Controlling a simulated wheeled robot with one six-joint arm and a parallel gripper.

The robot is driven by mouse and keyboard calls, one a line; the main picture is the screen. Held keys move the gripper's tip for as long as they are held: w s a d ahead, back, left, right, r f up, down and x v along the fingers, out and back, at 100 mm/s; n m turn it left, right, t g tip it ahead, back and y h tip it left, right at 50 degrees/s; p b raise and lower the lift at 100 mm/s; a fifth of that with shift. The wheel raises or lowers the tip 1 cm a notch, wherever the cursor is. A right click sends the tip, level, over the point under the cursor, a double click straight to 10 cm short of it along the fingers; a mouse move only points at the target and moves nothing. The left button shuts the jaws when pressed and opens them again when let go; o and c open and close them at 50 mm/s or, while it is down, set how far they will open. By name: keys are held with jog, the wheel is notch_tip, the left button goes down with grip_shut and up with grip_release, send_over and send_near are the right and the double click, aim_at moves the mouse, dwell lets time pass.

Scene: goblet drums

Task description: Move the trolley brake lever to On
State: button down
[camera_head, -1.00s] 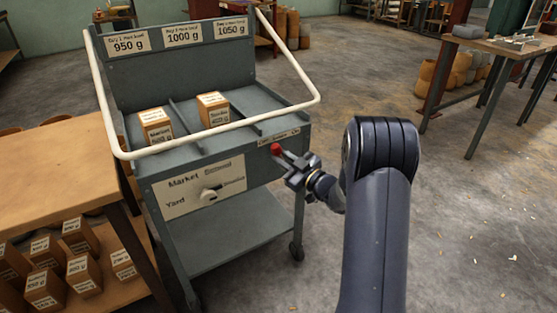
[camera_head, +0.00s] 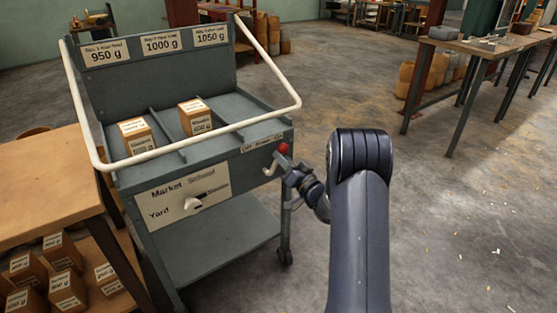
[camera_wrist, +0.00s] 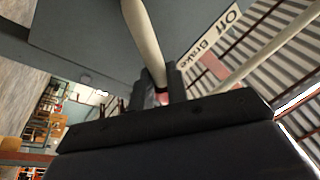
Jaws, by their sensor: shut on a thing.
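The trolley (camera_head: 225,235) is grey and stands left of my arm. Its brake lever has a red knob (camera_head: 283,148), which shows near the right end of the brake label (camera_head: 262,142), the "On" end. My gripper (camera_head: 283,164) is shut on the lever, just below the knob. In the wrist view a pale rod, seemingly the lever (camera_wrist: 146,42), runs down between my two dark fingers (camera_wrist: 164,88), with a bit of red behind them. The "Off Brake" part of the label (camera_wrist: 215,38) shows there; its "On" end is out of that view.
A white rail (camera_head: 205,133) runs round the trolley's top, close above the lever. Two boxes (camera_head: 136,135) (camera_head: 195,117) stand on the trolley's tray. A wooden table (camera_head: 45,190) adjoins on the left.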

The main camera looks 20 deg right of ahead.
jog(key=shift+w+d+f+m+t+h, duration=0.1)
jog(key=shift+d+f+m+t+h, duration=0.15)
jog(key=shift+m, duration=0.6)
jog(key=shift+w+d+f+m+t+h, duration=0.15)
jog(key=shift+d+f+m+h, duration=0.15)
jog(key=shift+m, duration=0.55)
jog(key=shift+d, duration=0.1)
jog(key=c, duration=1.4)
grip_release()
jog(key=shift+o, duration=0.2)
jog(key=p+v, duration=0.1)
jog(key=v, duration=1)
jog(key=shift+r, duration=0.1)
jog(key=b+x, duration=0.1)
jog(key=x, duration=1)
